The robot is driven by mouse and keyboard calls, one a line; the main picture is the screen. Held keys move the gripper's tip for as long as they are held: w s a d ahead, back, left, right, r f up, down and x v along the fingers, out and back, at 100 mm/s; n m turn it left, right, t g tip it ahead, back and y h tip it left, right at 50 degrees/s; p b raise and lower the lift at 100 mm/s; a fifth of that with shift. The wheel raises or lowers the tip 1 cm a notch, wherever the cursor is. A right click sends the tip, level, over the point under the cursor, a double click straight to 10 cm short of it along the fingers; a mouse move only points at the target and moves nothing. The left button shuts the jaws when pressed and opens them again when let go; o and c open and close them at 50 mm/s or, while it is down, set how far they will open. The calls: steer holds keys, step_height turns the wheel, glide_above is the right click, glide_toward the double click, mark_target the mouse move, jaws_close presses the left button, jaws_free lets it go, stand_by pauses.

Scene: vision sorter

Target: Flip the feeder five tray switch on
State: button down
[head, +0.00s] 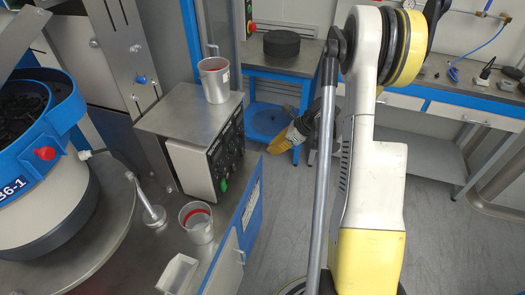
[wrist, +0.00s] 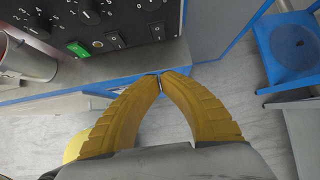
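The black control panel (head: 226,155) is on the front of a metal box, with knobs and rocker switches. In the wrist view the panel (wrist: 62,28) fills the upper left. A green switch (wrist: 77,49) and black rocker switches (wrist: 115,40) (wrist: 157,30) line its lower edge. I cannot read which switch is feeder five's tray switch, nor clearly tell their positions. My gripper (head: 273,149) is to the right of the panel, apart from it. In the wrist view its yellow fingers (wrist: 160,76) meet at the tips, empty, just below the panel edge.
A metal cup (head: 214,82) stands on the box. A blue feeder bowl (head: 38,125) is at left. A blue stand (head: 282,67) is behind my gripper. Open floor lies at right.

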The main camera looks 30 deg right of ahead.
mark_target(243, 151)
steer(key=b+x, duration=0.1)
steer(key=x, duration=0.2)
steer(key=b+x, duration=0.2)
steer(key=x, duration=0.2)
steer(key=w+a+r+b+x, duration=0.1)
steer(key=x, duration=0.2)
steer(key=shift+w+a+f+b, duration=0.1)
steer(key=shift+w+f+b, duration=0.05)
steer(key=shift+f+b, duration=0.2)
steer(key=shift+w+a+r, duration=0.1)
steer(key=shift+w+a, duration=0.35)
steer(key=shift+w, duration=0.15)
steer(key=shift+w+a+f, duration=0.3)
steer(key=shift+w, duration=0.15)
steer(key=shift+r, duration=0.2)
